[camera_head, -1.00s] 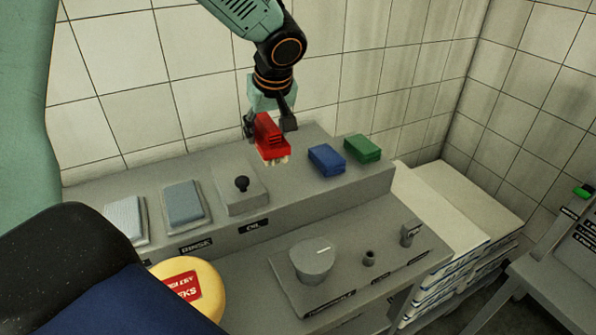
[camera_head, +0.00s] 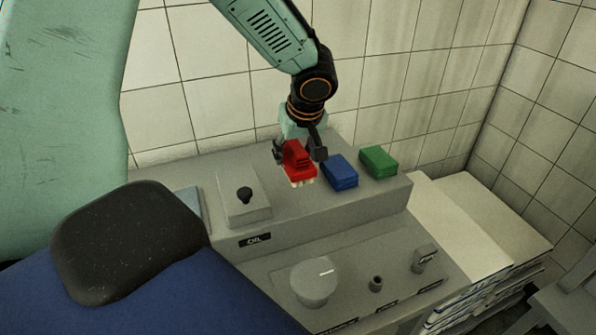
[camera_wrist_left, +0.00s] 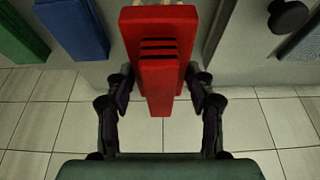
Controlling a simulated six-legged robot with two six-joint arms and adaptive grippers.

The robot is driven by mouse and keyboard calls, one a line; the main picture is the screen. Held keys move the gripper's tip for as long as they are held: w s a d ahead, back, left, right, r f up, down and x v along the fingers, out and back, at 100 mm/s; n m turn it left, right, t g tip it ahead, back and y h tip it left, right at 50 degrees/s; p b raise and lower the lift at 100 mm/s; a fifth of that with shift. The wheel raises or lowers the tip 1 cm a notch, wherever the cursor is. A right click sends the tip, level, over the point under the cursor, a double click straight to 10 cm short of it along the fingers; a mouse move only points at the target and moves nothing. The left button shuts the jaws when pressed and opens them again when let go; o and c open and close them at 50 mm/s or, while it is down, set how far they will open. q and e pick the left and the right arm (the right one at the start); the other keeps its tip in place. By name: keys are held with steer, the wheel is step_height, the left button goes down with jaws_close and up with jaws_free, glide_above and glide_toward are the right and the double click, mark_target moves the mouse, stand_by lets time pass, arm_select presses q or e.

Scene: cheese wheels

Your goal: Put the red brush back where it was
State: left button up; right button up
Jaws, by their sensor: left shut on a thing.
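The red brush (camera_head: 297,160) has pale bristles pointing down. My left gripper (camera_head: 300,152) is shut on it, with one finger on each side. The brush is at the grey shelf, just left of the blue brush; whether its bristles touch the shelf top I cannot tell. In the left wrist view the red brush (camera_wrist_left: 160,50) sits between the fingers of my left gripper (camera_wrist_left: 162,85). My right gripper is not in view.
A blue brush (camera_head: 340,172) and a green brush (camera_head: 378,161) lie on the grey shelf (camera_head: 385,190) to the right. The oil block with a black knob (camera_head: 244,195) stands to the left. A grey dial (camera_head: 314,282) is below. Paper stacks (camera_head: 480,220) stand at right.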

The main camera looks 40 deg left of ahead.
arm_select(q)
steer(key=shift+a+f, duration=0.15)
steer(key=shift+f, duration=0.8)
step_height(320, 180, down, 3)
steer(key=shift+s+r, duration=0.1)
steer(key=shift+w+f, duration=0.2)
steer(key=shift+f, duration=0.05)
steer(key=shift+f+b, duration=0.2)
steer(key=shift+b, duration=0.15)
steer(key=o, duration=0.9)
steer(key=shift+s+r, duration=0.1)
steer(key=shift+o, duration=1.1)
